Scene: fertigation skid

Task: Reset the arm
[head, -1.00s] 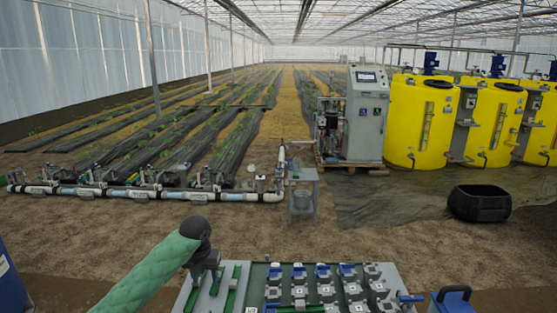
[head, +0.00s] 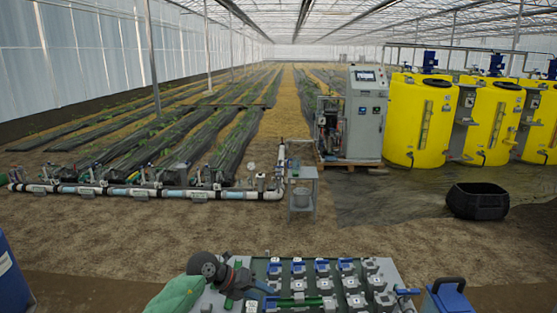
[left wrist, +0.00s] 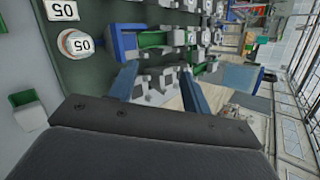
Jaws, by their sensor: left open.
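My left gripper (head: 258,287) is over the left part of the grey and dark green valve panel (head: 393,273) in the head view. My green-sleeved left arm comes in low from the left. In the left wrist view the two blue-grey fingers of the gripper (left wrist: 160,90) stand apart. Grey-white fittings show behind and between them, and I cannot tell whether the fingers touch any. A green and blue valve part (left wrist: 150,40) lies just beyond the fingers. My right gripper is out of view.
Several blue-topped grey valves (head: 322,268) stand in rows on the panel. A blue case with a dark handle (head: 447,298) is at its right. A small grey stand (head: 303,190), black tub (head: 478,201) and yellow tanks (head: 420,120) stand farther back. Bare soil lies between.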

